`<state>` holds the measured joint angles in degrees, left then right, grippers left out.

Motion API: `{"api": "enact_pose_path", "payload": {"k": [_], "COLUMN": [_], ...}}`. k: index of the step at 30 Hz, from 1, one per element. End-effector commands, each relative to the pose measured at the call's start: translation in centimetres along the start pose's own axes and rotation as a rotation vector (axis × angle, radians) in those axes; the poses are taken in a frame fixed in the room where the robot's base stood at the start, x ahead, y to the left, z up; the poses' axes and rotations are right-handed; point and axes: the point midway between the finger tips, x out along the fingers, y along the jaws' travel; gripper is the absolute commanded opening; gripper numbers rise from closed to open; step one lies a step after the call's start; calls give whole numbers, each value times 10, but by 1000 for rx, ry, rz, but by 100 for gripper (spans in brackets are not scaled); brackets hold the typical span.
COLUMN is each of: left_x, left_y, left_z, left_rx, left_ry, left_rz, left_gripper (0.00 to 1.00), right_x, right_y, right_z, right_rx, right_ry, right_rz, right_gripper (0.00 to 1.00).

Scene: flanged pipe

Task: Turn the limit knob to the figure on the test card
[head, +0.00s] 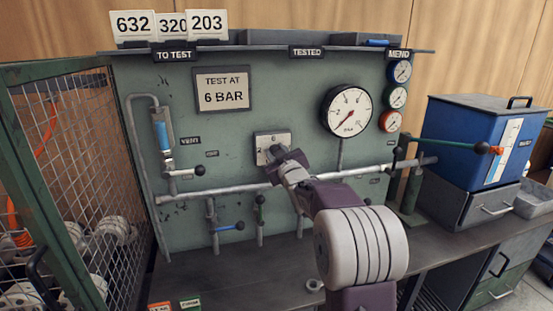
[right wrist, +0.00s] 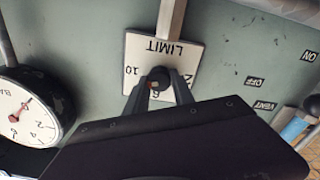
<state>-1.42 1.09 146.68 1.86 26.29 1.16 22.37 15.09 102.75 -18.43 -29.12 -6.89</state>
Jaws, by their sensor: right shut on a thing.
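The test card (head: 224,90) on the green panel reads "TEST AT 6 BAR". The white limit plate (head: 262,142) is right of and below it, mostly behind my right gripper (head: 277,157). My right gripper (right wrist: 157,92) is shut on the knob, one finger on each side. A small orange-red mark shows by the knob; I cannot tell which figure it points to. My left gripper is not in view.
A round pressure gauge (head: 347,109) hangs right of the plate, its needle toward lower left. Pipes and valve levers (head: 229,227) run below. A wire cage (head: 80,190) stands at left, a blue box (head: 468,140) at right. The bench front is mostly clear.

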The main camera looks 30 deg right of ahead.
Motion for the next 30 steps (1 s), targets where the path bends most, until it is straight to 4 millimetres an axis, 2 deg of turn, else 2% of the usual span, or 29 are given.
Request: {"api": "enact_pose_path", "payload": {"k": [1,15,30], "left_x": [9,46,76], "left_y": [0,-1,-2], "left_z": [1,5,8], "left_rx": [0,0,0], "left_ry": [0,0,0], "left_rz": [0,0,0], "left_gripper": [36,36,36], "right_x": [0,0,0], "right_y": [-2,-3,-4], "right_z": [4,4,4], "right_rx": [-43,-491,-931], "right_ry": [2,1,0], "right_rz": [1,1,0], "right_gripper": [0,0,0]}}
